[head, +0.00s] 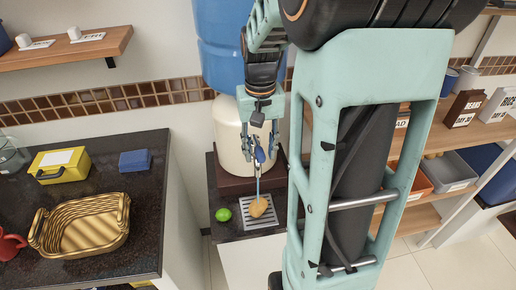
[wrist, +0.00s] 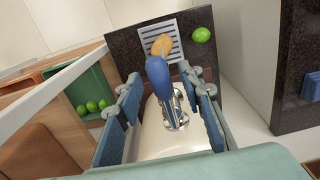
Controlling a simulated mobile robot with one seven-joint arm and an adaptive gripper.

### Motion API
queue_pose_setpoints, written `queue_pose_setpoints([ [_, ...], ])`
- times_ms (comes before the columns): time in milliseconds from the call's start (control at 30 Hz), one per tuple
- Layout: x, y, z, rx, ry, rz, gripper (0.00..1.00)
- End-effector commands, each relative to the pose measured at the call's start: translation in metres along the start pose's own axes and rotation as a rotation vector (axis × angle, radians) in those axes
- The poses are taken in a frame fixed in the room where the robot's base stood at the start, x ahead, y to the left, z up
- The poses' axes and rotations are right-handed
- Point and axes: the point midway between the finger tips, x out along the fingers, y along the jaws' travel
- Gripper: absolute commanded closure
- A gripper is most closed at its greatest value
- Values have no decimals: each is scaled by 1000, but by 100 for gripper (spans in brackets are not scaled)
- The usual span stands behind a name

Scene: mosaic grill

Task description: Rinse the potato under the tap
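The tan potato (head: 258,206) lies on a slotted metal drain grate (head: 250,222) on a dark counter. It also shows in the wrist view (wrist: 162,46) on the grate's slats. The tap's blue lever (head: 260,155) is above the potato, at the front of a cream dispenser (head: 231,150). A thin blue streak, which looks like running water, goes from the tap down to the potato. My gripper (head: 259,133) is at the tap. In the wrist view its fingers are wide apart, on either side of the tap's metal body and blue lever (wrist: 157,75), holding nothing.
A lime (head: 223,214) lies left of the grate. A large blue water bottle (head: 222,45) stands on the dispenser. On the left counter (head: 128,260) are a wicker basket (head: 82,228), a yellow box (head: 60,167) and a blue block (head: 135,160). Shelves with bins are at right.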

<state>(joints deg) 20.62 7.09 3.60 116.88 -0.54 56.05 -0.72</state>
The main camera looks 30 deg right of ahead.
Motion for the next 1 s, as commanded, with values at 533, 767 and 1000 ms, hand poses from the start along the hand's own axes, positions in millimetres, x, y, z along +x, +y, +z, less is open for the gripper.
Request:
queue_pose_setpoints([
  [533, -1, 0, 0, 0, 0, 0, 98],
  [767, 5, 0, 0, 0, 0, 0, 98],
  [1000, 15, 0, 0, 0, -1, 0, 98],
])
